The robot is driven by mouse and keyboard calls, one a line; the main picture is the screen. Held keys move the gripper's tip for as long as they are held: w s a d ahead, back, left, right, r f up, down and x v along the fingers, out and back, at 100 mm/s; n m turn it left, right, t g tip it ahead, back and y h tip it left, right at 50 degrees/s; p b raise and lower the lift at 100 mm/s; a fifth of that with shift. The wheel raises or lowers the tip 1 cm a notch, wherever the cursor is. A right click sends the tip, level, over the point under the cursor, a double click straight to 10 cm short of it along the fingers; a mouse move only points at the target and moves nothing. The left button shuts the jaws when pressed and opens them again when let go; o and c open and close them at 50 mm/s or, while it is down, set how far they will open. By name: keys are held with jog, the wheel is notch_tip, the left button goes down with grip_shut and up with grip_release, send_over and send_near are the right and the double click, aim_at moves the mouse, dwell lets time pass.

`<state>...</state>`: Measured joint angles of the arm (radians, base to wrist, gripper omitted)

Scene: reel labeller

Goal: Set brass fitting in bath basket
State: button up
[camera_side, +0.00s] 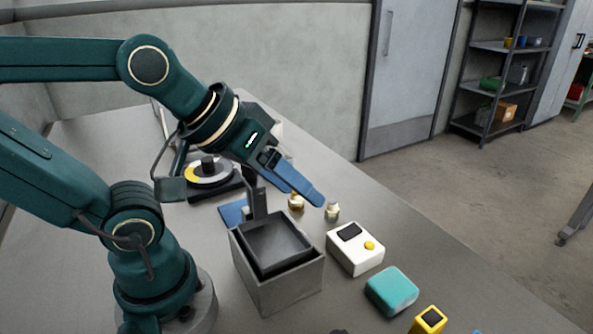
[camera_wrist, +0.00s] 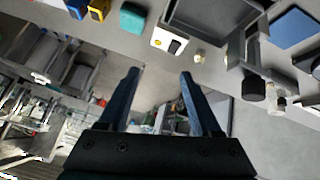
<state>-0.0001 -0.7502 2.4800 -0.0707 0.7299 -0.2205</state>
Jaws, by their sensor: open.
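Two small fittings stand on the table behind the bath: a brass-toned one (camera_side: 296,203) and a paler one (camera_side: 332,211). The wrist view shows a small pale piece (camera_wrist: 199,57) near the white box; I cannot tell which fitting it is. The bath (camera_side: 279,294) is a grey square tank with a dark basket (camera_side: 268,240) in it, which has an upright handle at the back. The basket looks empty. My gripper (camera_side: 306,196) is open, with blue fingers tilted down above and close to the fittings. In the wrist view nothing lies between the fingers (camera_wrist: 159,75).
A white box with a yellow button (camera_side: 350,262), a teal block (camera_side: 392,290) and a yellow item (camera_side: 429,320) line the table right of the bath. A blue pad (camera_side: 233,214) and a round reel device (camera_side: 208,177) lie behind it. The table's right edge runs close by.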

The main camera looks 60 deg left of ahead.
jog(key=w+a+r+n+t, duration=0.1)
jog(key=w+r+n+t, duration=0.5)
jog(key=r, duration=0.6)
jog(key=w+r+n+t, duration=0.4)
jog(key=w+r+n, duration=0.45)
jog(key=r, duration=0.45)
jog(key=w+a+r+n+g+y, duration=0.1)
jog(key=w+a+r+n+y, duration=0.2)
jog(key=a+n+y, duration=0.55)
jog(key=w+a+r+n+y, duration=0.2)
jog(key=a+r+n+y, duration=0.15)
jog(key=n, duration=0.95)
jog(key=n+g+y, duration=0.2)
jog(key=n+g, duration=1.6)
jog(key=g, duration=0.2)
send_near(296, 199)
jog(key=d+r, duration=0.1)
jog(key=w+d+r, duration=0.1)
jog(key=r, duration=0.1)
jog(key=shift+w+d, duration=0.15)
jog(key=shift+d, duration=0.1)
jog(key=shift+f, duration=0.2)
jog(key=shift+x, duration=3.05)
jog(key=shift+f+x, duration=0.15)
jog(key=shift+x, duration=1.25)
jog(key=shift+f+x, duration=0.2)
jog(key=shift+x, duration=1.25)
jog(key=shift+w+d, duration=0.1)
jog(key=shift+w, duration=0.05)
